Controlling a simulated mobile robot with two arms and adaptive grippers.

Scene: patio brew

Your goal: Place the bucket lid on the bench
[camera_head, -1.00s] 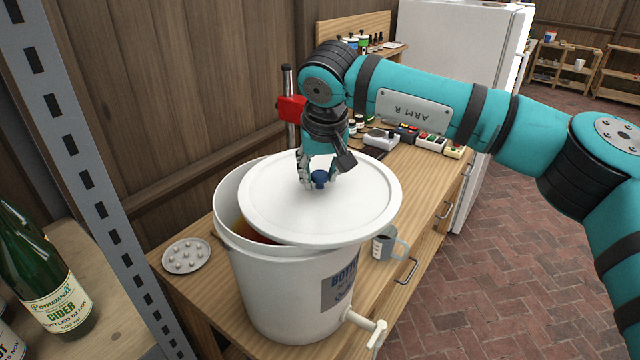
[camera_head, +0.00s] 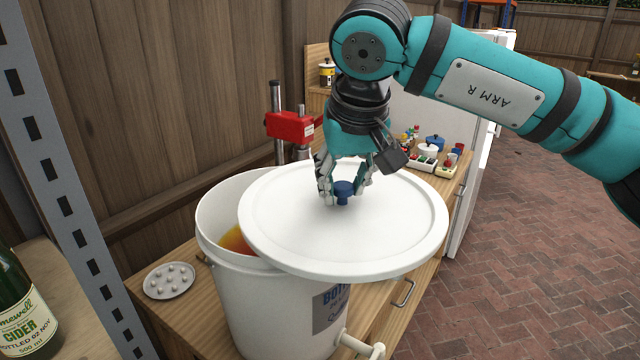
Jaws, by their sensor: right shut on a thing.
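The white round bucket lid (camera_head: 300,240) is held above the white bucket (camera_head: 262,305), shifted to the right, so the bucket's left part is open and amber liquid shows inside. My right gripper (camera_head: 343,190) is shut on the lid's blue knob (camera_head: 344,188). The lid looks about level; whether it touches the bucket rim is hard to tell. The wooden bench (camera_head: 190,318) stands under the bucket, with bare wood at its left front. My left gripper is not in view.
A round plate with small white pieces (camera_head: 168,281) lies left of the bucket. A red bench device (camera_head: 290,126) and several small containers (camera_head: 425,162) stand at the back. A metal post (camera_head: 60,180) and a cider bottle (camera_head: 22,310) are at the left.

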